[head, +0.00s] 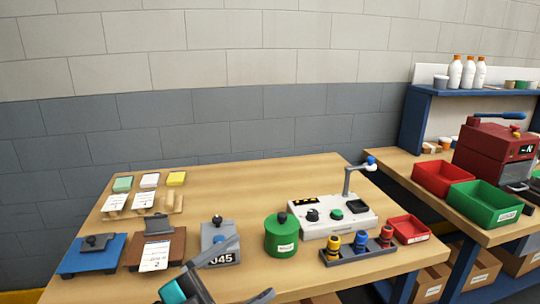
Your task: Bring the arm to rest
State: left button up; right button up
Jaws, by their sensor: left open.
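My left gripper (205,270), grey with a teal part, comes in at the bottom edge, over the front of the wooden table (250,186). It is open, and I see nothing between its fingers. Part of it is cut off by the frame. It stands in front of a grey block (219,232) marked 045 and hides that block's lower edge. My right gripper is not in view.
Near the gripper stand a blue plate fixture (75,262), a brown one (175,247), a green canister (281,240), a white control box (345,222) and a dark rack (350,253) of coloured pieces. Red (443,174) and green (490,200) bins sit on the right bench.

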pick_arm(q)
jog(key=w+a+f+n+t+y, duration=0.2)
jog(key=a+f+n+t+y, duration=0.45)
jog(key=f+n+y, duration=0.45)
jog(key=s+a+f+n+g+y, duration=0.3)
jog(key=s+f, duration=0.3)
jog(key=f, duration=0.3)
jog(key=s+a+f+n+g+y, duration=0.3)
jog(key=s+f+n+y, duration=0.1)
jog(key=f, duration=0.5)
jog(key=shift+s+a+n, duration=0.35)
jog(key=shift+s+n, duration=0.45)
jog(key=shift+s, duration=0.3)
